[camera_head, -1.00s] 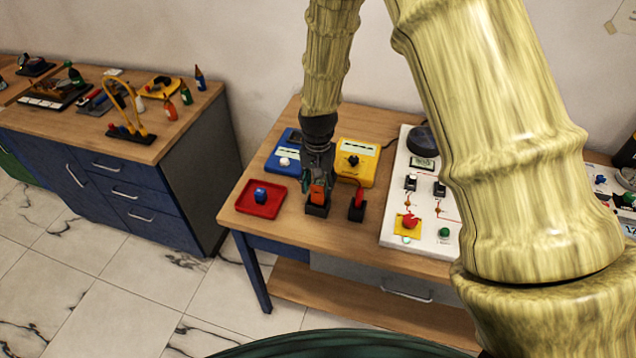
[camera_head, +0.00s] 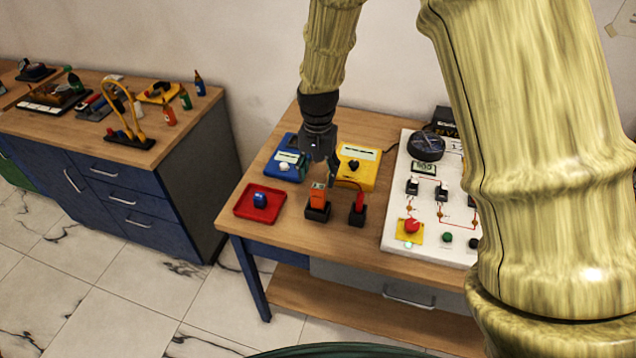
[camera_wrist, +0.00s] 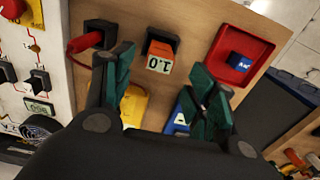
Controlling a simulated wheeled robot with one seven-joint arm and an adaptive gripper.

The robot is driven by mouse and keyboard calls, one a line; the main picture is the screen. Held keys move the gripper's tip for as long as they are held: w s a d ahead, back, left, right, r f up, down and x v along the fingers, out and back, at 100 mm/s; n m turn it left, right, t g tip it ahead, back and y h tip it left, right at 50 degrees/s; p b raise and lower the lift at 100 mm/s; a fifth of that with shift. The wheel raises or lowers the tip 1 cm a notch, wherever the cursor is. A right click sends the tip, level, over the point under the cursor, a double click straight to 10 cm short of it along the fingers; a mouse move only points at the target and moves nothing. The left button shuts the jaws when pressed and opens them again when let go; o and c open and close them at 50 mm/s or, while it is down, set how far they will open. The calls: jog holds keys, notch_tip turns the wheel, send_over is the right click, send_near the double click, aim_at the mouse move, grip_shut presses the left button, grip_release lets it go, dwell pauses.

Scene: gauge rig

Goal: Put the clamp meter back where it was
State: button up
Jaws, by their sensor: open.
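An orange block-like device (camera_head: 318,196), which I take to be the clamp meter, stands upright in a small black holder (camera_head: 317,213) near the table's front. In the wrist view the spread fingertips (camera_wrist: 163,72) are on either side of the device's image. The lower part of the device is hidden in the holder.
A red tray (camera_head: 260,212) with a blue piece lies left. A red-handled probe (camera_head: 359,200) stands in a black holder just right. Blue (camera_head: 285,167) and yellow (camera_head: 362,180) meters lie behind. A white switch panel (camera_head: 425,245) fills the right side.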

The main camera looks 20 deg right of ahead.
notch_tip(320, 180, up, 6)
jog(key=b, duration=0.2)
jog(key=shift+r, duration=0.1)
dwell(0.4)
